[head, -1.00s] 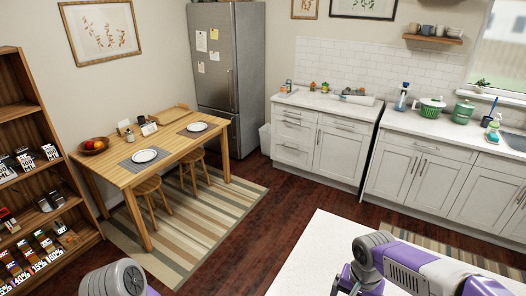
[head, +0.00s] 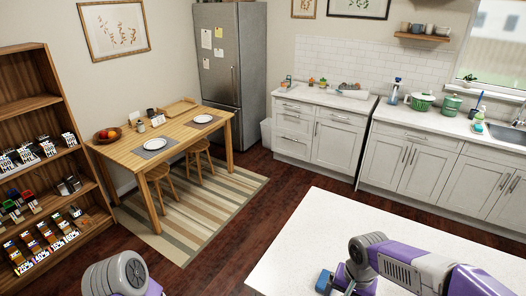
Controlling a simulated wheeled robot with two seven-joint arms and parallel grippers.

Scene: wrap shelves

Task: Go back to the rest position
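My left arm (head: 120,275) shows only as a grey and purple joint at the bottom left edge; its gripper is out of view. My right arm (head: 405,268) reaches in from the bottom right, bent over the white counter. A small blue piece (head: 325,282) shows beside the lower end of this arm at the bottom edge. I cannot tell whether it is part of the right gripper or something held. No fingertips are clearly visible.
A white counter (head: 310,228) lies close in front of me. A wooden shelf (head: 30,108) with small goods and percent signs stands at the left. A dining table (head: 185,132) with plates and stools stands beyond. Kitchen cabinets (head: 410,165) line the back right.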

